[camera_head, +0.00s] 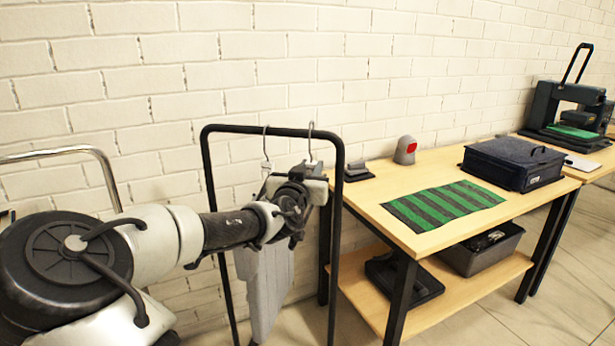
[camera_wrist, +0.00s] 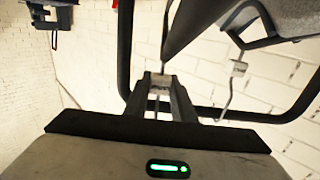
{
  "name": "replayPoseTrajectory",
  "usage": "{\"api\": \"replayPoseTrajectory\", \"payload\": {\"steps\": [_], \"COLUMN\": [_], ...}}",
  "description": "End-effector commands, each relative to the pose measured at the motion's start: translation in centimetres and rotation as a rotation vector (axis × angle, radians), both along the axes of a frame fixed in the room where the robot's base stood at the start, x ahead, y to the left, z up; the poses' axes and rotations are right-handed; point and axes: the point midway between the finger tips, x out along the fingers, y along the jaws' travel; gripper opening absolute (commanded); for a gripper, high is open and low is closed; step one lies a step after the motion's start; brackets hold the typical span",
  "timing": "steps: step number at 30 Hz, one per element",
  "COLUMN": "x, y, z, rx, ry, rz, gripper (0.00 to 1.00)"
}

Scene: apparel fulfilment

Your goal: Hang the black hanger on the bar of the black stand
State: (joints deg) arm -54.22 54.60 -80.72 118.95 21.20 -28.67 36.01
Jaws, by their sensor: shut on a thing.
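The black stand (camera_head: 207,180) is an upright frame with a top bar (camera_head: 240,128) in front of the brick wall; the bar also shows in the wrist view (camera_wrist: 262,117). My gripper (camera_head: 308,172) is beside the stand's right part, just below the bar. In the wrist view my gripper (camera_wrist: 160,88) is shut on the black hanger (camera_wrist: 195,22), near its neck. A thin metal hook (camera_head: 311,135) rises above my gripper at bar height; whether it touches the bar cannot be told. My gripper hides much of the hanger in the head view.
A second hook (camera_head: 265,140) is at the bar's left, with a grey garment (camera_head: 265,285) hanging below. Right of the stand, a wooden table (camera_head: 440,240) holds a striped green cloth (camera_head: 445,205), a dark box (camera_head: 512,165) and a grey-red device (camera_head: 405,150).

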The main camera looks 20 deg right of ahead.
Motion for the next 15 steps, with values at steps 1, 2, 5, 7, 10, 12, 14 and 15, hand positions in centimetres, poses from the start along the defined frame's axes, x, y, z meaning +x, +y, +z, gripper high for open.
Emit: {"api": "replayPoseTrajectory", "payload": {"steps": [1, 2, 5, 7, 10, 12, 14, 15], "x": [0.5, 0.8, 1.7, 2.4, 3.3, 3.9, 4.0, 4.0], "y": [-0.6, -0.8, -1.5, -2.0, -2.7, -3.2, -3.2, -3.1], "z": [0.0, 0.0, 0.0, 0.0, 0.1, 0.1, -1.1, -1.5], "rx": [0.0, 0.0, -0.002, -0.001, -0.003, -0.002, 0.0, 0.001], "ry": [-0.001, -0.001, 0.0, 0.0, 0.0, 0.0, 0.001, 0.001], "rz": [-0.003, -0.002, -0.001, -0.002, -0.001, -0.002, 0.0, 0.001], "gripper": [0.0, 0.0, 0.0, 0.0, 0.0, 0.0, 0.0, 0.0]}}
